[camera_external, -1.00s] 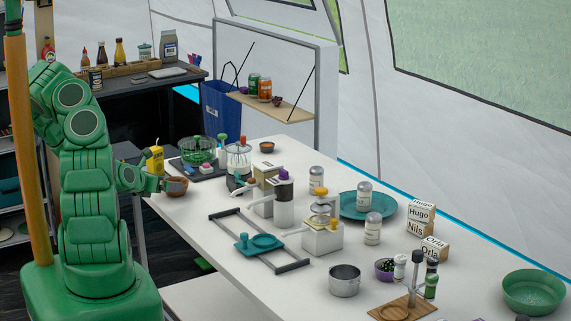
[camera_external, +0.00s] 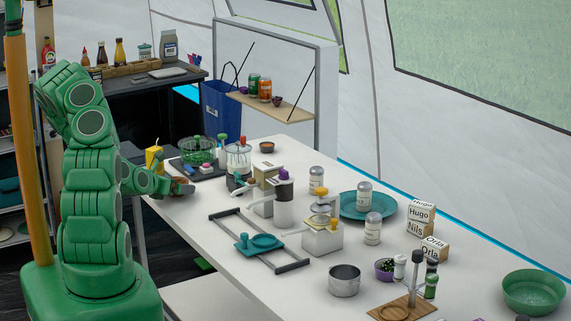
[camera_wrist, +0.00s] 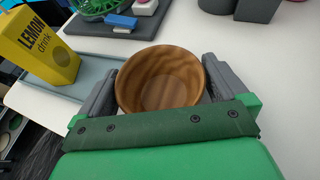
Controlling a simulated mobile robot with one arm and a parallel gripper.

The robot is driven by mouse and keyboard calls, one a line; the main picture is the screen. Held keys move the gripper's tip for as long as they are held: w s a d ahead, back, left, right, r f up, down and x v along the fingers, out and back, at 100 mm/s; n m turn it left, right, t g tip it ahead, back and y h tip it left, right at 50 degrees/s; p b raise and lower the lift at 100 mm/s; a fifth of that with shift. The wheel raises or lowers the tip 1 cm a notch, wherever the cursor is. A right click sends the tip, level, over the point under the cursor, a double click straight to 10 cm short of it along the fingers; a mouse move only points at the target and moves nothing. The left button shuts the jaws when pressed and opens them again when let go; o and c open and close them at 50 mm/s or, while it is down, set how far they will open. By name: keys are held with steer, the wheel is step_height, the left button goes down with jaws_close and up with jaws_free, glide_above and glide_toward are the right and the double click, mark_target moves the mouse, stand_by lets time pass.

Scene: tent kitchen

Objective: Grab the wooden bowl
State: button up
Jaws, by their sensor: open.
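The wooden bowl (camera_wrist: 160,78) is brown with visible grain and stands upright on the white table, near its left edge. In the wrist view it sits between the two grey fingers of my gripper (camera_wrist: 158,88), one finger on each side. The fingers are open; I cannot tell whether either touches the bowl. In the outside view my gripper (camera_external: 182,188) covers most of the bowl, and only a little of its brown side shows.
A yellow lemon drink carton (camera_wrist: 43,43) stands on a grey tray (camera_wrist: 92,68) left of the bowl. A dark board (camera_wrist: 118,22) with a green basket lies behind. Jars and kitchen devices (camera_external: 283,200) stand further right on the white table (camera_external: 205,222).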

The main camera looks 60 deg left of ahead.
steer(key=c, duration=0.8)
steer(key=shift+o, duration=0.2)
steer(key=shift+r, duration=0.15)
